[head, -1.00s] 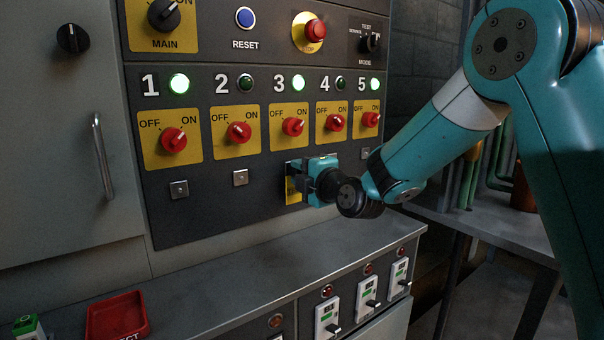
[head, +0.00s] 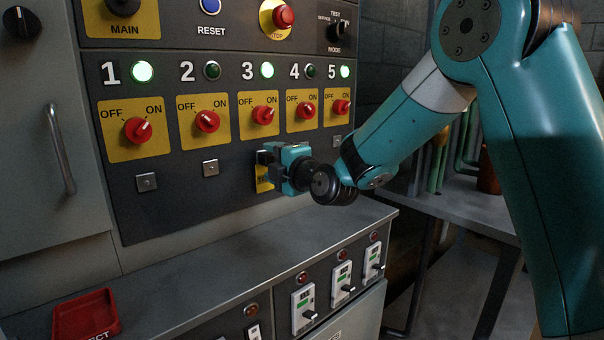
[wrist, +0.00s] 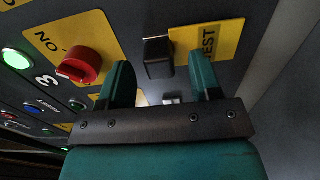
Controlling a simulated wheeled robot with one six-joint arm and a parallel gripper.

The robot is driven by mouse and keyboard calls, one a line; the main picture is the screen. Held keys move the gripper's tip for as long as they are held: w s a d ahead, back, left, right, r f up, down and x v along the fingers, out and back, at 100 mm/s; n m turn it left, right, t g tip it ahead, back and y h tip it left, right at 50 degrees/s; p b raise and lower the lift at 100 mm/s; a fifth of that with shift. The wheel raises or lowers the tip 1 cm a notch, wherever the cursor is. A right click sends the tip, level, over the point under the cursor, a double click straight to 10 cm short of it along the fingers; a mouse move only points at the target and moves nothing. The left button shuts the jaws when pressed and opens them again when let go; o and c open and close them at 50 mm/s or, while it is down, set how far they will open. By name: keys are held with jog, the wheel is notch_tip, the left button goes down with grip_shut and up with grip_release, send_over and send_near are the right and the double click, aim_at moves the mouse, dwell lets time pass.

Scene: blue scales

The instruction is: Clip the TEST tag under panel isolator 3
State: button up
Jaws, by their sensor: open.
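The yellow TEST tag (head: 264,180) is at the panel below isolator 3 (head: 264,115), partly hidden by my gripper. In the wrist view the tag (wrist: 218,38) shows the letters EST, with a black block (wrist: 158,52) beside it. The red knob of isolator 3 (wrist: 82,64) is to the left. My gripper (wrist: 160,82) is open, its two teal fingers apart, with the black block just beyond the gap between them. In the head view my gripper (head: 270,156) is close to the panel. Whether the tag is fastened there cannot be told.
Square metal plates show under isolator 1 (head: 147,182) and isolator 2 (head: 210,168). Lamps 1, 3 and 5 glow green. A grey ledge (head: 200,265) runs below the panel, with a red tray (head: 86,318) at its left. Several white breakers (head: 304,308) are on the front below.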

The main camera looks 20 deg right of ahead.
jog(key=b+v, duration=0.5)
jog(key=v, duration=1.1)
jog(key=s+a+f+m+g+y, duration=0.2)
jog(key=s+a+f+m+g, duration=0.4)
jog(key=s+a+f+g, duration=0.35)
jog(key=s+f+m+g+h, duration=0.2)
jog(key=s+m+g+h, duration=0.2)
jog(key=s+m+g, duration=0.75)
notch_tip(320, 180, up, 24)
jog(key=s+n+t+p, duration=0.2)
jog(key=n+t+p, duration=0.1)
jog(key=p, duration=2.2)
jog(key=shift+s+t+y, duration=0.2)
jog(key=shift+t+y, duration=0.1)
jog(key=shift+t, duration=0.1)
